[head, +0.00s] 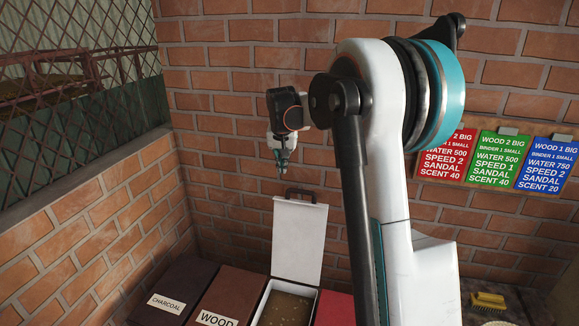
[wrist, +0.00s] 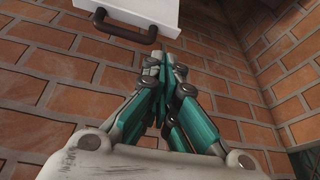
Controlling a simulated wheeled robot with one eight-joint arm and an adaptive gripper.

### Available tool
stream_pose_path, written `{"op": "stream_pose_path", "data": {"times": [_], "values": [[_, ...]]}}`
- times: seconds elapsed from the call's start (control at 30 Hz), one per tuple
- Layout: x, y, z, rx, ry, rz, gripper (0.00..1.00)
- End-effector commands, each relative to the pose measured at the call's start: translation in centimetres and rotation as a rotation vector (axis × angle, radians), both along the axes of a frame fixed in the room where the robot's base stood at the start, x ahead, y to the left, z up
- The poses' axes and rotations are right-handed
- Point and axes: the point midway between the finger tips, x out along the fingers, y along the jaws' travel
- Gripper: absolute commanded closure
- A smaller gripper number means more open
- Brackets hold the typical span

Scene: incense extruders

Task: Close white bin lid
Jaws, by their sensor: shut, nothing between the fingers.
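The white bin (head: 272,304) stands at the bottom centre of the head view, with brown granular material inside. Its white lid (head: 298,240) is open and stands upright at the back of the bin. A dark handle (head: 300,194) sits at the lid's top edge. In the wrist view the lid (wrist: 140,10) and its dark handle (wrist: 125,32) show at the top. My gripper (head: 282,170) is shut and empty, above and a little left of the lid's handle, apart from it. Its closed fingers also show in the wrist view (wrist: 165,65).
A dark bin labelled CHARCOAL (head: 180,290) and a brown bin labelled WOOD (head: 228,290) stand left of the white bin, both closed. A red box (head: 334,308) is on its right. A brick wall (head: 230,120) rises behind. A yellow brush (head: 489,300) lies at lower right.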

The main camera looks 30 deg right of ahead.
Motion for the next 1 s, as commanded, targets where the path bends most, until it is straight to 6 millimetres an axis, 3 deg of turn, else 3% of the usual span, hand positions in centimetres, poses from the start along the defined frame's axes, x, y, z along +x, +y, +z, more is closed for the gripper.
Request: {"op": "stream_pose_path", "data": {"times": [0.1, 0.3, 0.57, 1.0], "values": [[1.5, -4.0, 0.0, -0.003, 0.029, -0.057, 1.00], [2.5, -8.0, -1.3, -0.007, 0.061, -0.116, 1.00], [2.9, -9.2, -3.0, -0.007, 0.070, -0.131, 1.00], [4.5, -10.9, -10.0, -0.007, 0.070, -0.129, 1.00]]}}
